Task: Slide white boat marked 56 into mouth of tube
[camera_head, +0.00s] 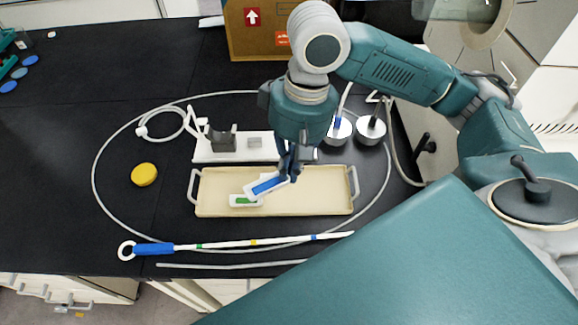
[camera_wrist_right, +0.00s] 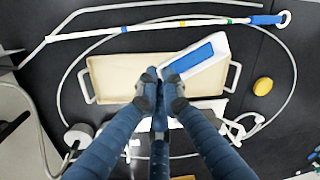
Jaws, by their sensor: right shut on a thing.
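My right gripper (camera_head: 289,172) points down over the cream tray and is shut on a white boat with a blue inside or label (camera_head: 265,187). The boat is tilted and angled to the left of the fingers; it also shows in the right wrist view (camera_wrist_right: 195,60), at the fingertips (camera_wrist_right: 160,88). A second white piece with a green patch (camera_head: 245,201) lies in the tray just below the held boat. No number is readable on either. I cannot tell which item is the task's tube. My left gripper is not in view.
The cream tray (camera_head: 310,207) has two side handles. Behind it stands a white base with a grey block (camera_head: 222,140). A blue-handled white rod (camera_head: 155,249) and a thin grey rod (camera_head: 230,265) lie in front. A yellow disc (camera_head: 144,174) lies left. Looped tubing surrounds the tray.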

